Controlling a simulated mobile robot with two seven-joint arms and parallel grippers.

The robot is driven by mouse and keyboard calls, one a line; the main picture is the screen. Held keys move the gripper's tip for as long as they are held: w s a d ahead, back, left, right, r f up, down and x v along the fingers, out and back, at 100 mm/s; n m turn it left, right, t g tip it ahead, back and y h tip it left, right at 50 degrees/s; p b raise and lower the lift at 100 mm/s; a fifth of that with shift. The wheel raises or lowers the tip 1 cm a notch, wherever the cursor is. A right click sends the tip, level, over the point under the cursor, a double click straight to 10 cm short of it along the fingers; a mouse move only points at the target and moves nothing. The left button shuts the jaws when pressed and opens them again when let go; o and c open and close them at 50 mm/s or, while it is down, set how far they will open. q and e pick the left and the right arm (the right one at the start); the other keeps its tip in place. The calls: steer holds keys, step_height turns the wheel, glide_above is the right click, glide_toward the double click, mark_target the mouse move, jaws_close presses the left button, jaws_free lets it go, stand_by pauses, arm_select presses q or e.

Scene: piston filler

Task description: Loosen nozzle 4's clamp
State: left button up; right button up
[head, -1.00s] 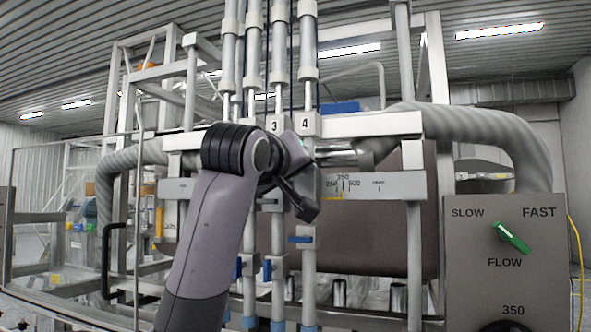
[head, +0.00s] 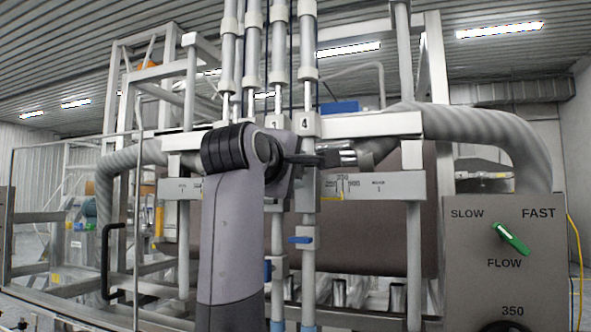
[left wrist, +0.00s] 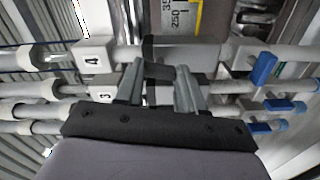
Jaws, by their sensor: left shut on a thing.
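Nozzle 4's white label block (head: 305,124) is on the front rail in the head view, and it shows in the left wrist view (left wrist: 93,60). Its grey clamp body (left wrist: 182,48) sits on the tube beside the label. A dark clamp handle (left wrist: 158,72) stands out from the clamp body towards me. My left gripper (head: 318,160) is at nozzle 4, just below its label. In the left wrist view my left gripper (left wrist: 158,75) has its fingers on both sides of the handle, shut on it. My wrist hides part of the clamp in the head view. My right gripper is out of view.
Nozzle 3's label (left wrist: 104,96) and tube are close beside the fingers. Blue-handled valves (head: 299,240) hang lower on the tubes. A ruler bar (head: 400,186) crosses behind. The control panel (head: 470,260) with its green flow knob (head: 511,238) stands to the right.

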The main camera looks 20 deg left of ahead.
arm_select(q)
steer(key=shift+n, duration=0.5)
steer(key=o, duration=1)
steer(key=shift+o, duration=0.2)
steer(key=shift+s, duration=0.1)
